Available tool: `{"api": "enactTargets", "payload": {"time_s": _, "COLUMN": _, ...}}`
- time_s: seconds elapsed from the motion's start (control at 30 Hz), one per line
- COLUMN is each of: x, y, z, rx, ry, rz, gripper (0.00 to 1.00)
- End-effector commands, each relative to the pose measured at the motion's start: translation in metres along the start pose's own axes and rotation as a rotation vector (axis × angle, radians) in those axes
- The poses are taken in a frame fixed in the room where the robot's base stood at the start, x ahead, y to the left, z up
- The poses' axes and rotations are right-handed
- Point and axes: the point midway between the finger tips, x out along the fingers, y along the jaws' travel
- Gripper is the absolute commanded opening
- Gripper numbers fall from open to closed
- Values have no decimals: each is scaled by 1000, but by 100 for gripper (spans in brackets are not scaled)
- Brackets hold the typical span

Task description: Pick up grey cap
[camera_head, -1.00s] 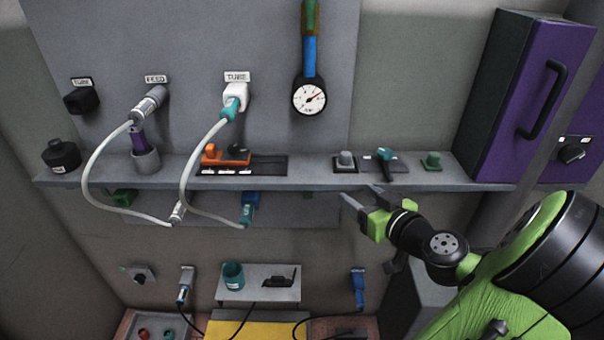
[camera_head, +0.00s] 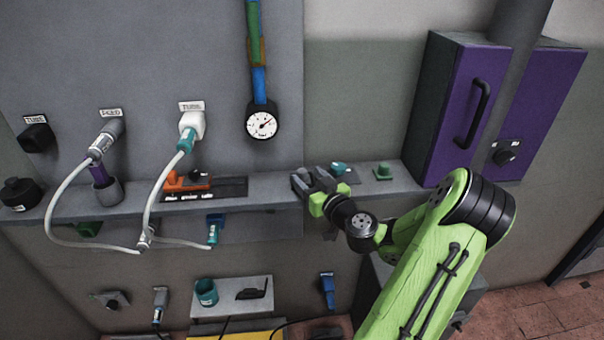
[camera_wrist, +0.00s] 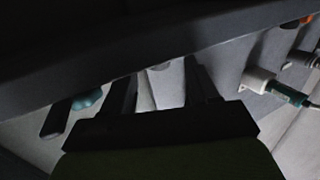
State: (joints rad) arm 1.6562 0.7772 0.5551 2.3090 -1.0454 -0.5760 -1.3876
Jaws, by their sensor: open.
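My gripper (camera_head: 312,182) is at the shelf's front edge, left of the teal-handled part, and covers the spot where the grey cap stood. In the head view I cannot make out the cap apart from the gripper's grey fingers. In the dark wrist view, the two fingers of my gripper (camera_wrist: 162,82) stand apart. A small pale grey rounded shape, seemingly the grey cap (camera_wrist: 160,66), shows between the fingertips, partly cut off by a dark edge. I cannot tell whether the fingers touch it.
The shelf (camera_head: 270,204) carries an orange part (camera_head: 187,182) to the left, and a teal-handled part (camera_head: 339,168) and a green cap (camera_head: 383,171) to the right. A gauge (camera_head: 262,123) hangs above. A purple cabinet (camera_head: 455,110) stands right. White hoses (camera_head: 150,200) loop left.

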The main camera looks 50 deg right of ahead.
Motion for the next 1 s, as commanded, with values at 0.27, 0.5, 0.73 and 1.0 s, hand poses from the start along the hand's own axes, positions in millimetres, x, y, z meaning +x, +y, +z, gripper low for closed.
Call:
{"api": "enactTargets", "payload": {"time_s": 0.27, "x": 40, "y": 0, "z": -1, "rx": 1, "ry": 1, "rz": -3, "gripper": 59}}
{"api": "enactTargets", "payload": {"time_s": 0.5, "x": 39, "y": 0, "z": 0, "rx": 1, "ry": 0, "rz": -2, "gripper": 49}}
{"api": "enactTargets", "payload": {"time_s": 0.73, "x": 39, "y": 0, "z": 0, "rx": 1, "ry": 0, "rz": -2, "gripper": 13}}
{"api": "enactTargets", "payload": {"time_s": 1.0, "x": 39, "y": 0, "z": 0, "rx": 1, "ry": 1, "rz": -2, "gripper": 5}}
